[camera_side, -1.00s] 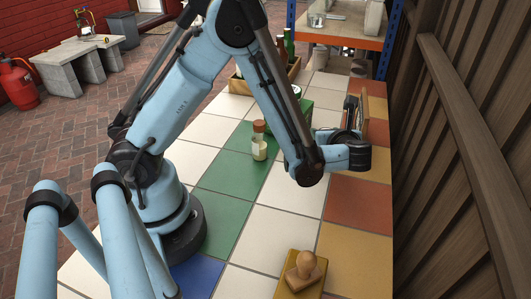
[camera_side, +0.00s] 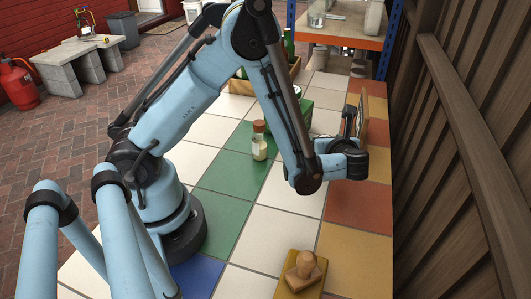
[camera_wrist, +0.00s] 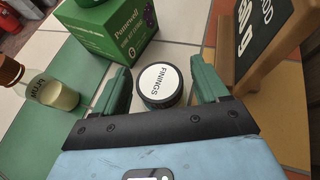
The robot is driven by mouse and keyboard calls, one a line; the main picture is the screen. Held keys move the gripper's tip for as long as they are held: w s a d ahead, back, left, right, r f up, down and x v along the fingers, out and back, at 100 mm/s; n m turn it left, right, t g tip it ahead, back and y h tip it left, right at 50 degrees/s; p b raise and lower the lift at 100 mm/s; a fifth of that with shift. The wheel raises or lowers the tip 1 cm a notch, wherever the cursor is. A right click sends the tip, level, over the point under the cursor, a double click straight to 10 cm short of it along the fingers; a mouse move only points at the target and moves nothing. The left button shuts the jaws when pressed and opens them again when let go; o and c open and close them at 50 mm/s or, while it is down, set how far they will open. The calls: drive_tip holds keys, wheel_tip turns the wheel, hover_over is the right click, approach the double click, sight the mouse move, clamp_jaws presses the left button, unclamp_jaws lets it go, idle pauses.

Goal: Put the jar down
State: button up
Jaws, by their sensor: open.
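The jar (camera_wrist: 160,86) is a small round dark pot with a white lid marked FININGS. In the wrist view it appears upright on the pale tiles. My gripper (camera_side: 350,121) is open. Its two green fingers show in the wrist view, one on each side of the jar with a gap to both. The jar's lower part is mostly hidden from above, and I cannot make the jar out in the side view.
A green box (camera_wrist: 120,32) stands at the jar's upper left. A bottle of pale liquid (camera_wrist: 52,90) is farther left. A wooden framed sign (camera_wrist: 262,40) stands close on the right. A wooden stamp-like knob (camera_side: 305,264) sits on a yellow block near the front.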

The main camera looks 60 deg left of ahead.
drive_tip(key=s+v, duration=0.1)
drive_tip(key=v, duration=1.1)
drive_tip(key=s+a+r+n+t+h, duration=0.1)
drive_tip(key=n+h, duration=0.4)
drive_tip(key=n, duration=0.5)
drive_tip(key=s+a+r+n+t+h, duration=0.1)
drive_tip(key=s+a+r+n+h, duration=0.3)
drive_tip(key=n, duration=0.7)
drive_tip(key=s+h, duration=0.1)
drive_tip(key=h, duration=0.1)
drive_tip(key=shift+s+a+r+n+h, duration=0.2)
drive_tip(key=shift+s+a+n+h, duration=0.1)
drive_tip(key=shift+s+a, duration=0.1)
drive_tip(key=shift+o, duration=1.3)
drive_tip(key=shift+r+n, duration=0.1)
drive_tip(key=shift+n, duration=0.3)
